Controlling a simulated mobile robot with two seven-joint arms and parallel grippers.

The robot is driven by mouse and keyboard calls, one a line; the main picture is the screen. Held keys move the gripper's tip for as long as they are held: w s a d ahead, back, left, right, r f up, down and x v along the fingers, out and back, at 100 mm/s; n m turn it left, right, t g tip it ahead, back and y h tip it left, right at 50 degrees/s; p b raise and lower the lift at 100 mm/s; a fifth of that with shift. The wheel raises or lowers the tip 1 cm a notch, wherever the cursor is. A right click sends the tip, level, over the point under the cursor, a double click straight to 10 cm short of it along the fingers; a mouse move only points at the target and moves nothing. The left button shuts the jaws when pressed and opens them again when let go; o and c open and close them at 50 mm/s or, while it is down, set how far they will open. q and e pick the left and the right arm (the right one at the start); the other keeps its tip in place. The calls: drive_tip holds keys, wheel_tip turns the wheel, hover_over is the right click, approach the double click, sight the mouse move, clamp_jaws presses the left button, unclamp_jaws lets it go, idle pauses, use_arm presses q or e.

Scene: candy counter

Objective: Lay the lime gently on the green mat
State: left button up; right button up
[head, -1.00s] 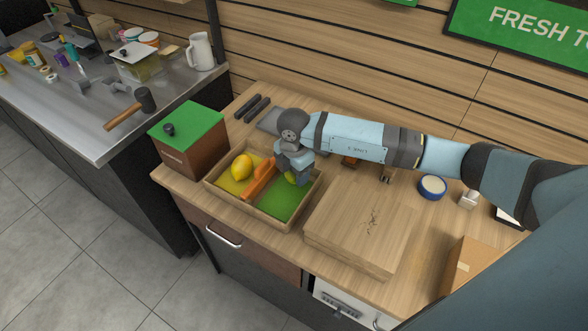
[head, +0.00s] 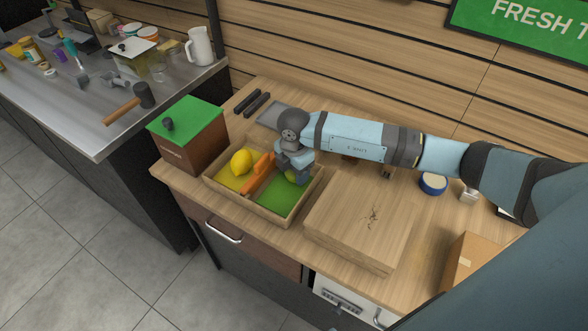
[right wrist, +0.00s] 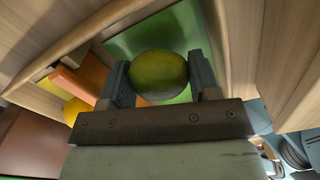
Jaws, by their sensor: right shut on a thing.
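The lime (right wrist: 159,74) is a dark green oval between the two fingers of my right gripper (right wrist: 160,82) in the right wrist view. In the head view the lime (head: 291,175) is mostly hidden by my right gripper (head: 298,172), which points down into the tray. The green mat (head: 274,198) lines the right compartment of the wooden tray. The lime is over this mat, near its back edge. I cannot tell whether the lime touches it. My left gripper is not in view.
The tray (head: 241,207) has an orange divider (head: 258,174) and a lemon (head: 241,162) on a yellow mat (head: 229,180) at left. A wooden board (head: 350,220) stands close on the right. A green-lidded box (head: 187,135) stands left.

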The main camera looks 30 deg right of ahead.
drive_tip(key=shift+f+b, duration=0.4)
drive_tip(key=shift+f, duration=0.2)
idle(0.5)
drive_tip(key=o, duration=0.5)
drive_tip(key=shift+c, duration=0.2)
drive_tip(key=shift+r, duration=0.1)
drive_tip(key=shift+r+p, duration=2.25)
drive_tip(key=shift+r, duration=0.7)
